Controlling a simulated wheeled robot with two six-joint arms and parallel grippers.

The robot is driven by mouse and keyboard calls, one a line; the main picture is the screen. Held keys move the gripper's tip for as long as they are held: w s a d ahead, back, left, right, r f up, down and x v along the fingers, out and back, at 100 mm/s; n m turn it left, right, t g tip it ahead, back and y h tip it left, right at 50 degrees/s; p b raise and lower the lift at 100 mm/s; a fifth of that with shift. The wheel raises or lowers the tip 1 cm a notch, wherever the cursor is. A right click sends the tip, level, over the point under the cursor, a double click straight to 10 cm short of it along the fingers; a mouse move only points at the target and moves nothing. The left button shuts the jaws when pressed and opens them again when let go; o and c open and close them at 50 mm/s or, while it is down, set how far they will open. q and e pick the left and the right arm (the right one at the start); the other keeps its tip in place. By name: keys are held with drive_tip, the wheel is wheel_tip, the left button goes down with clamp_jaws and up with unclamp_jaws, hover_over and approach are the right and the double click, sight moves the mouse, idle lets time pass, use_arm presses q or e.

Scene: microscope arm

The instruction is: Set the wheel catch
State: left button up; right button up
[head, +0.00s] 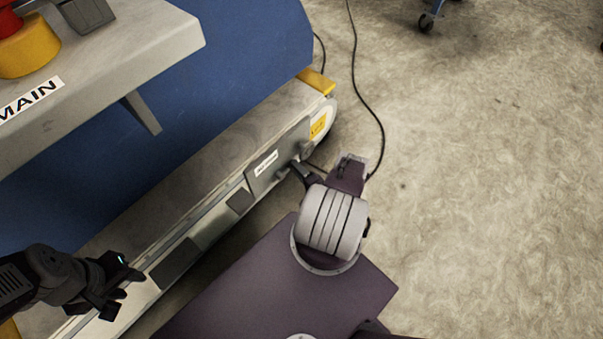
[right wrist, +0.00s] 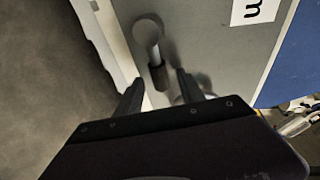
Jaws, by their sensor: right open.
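In the right wrist view, a small lever with a round pale pivot and a dark grip (right wrist: 158,76) sticks out from a grey panel (right wrist: 205,45); I take it to be the wheel catch. My right gripper (right wrist: 158,88) is open, its two dark fingers on either side of the grip with gaps. In the head view my right gripper (head: 303,170) is at the end of the long rail-like base (head: 215,190), partly hidden by my own arm. My left gripper (head: 124,292) looks open and empty over the near part of the base.
A grey shelf marked MAIN (head: 125,55) with a yellow-and-red knob (head: 28,48) overhangs at upper left. A blue panel (head: 250,40) stands behind the base.

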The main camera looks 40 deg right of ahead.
drive_tip(key=p+v, duration=0.3)
drive_tip(key=v, duration=0.5)
drive_tip(key=shift+s+a, duration=0.1)
drive_tip(key=shift+s, duration=0.05)
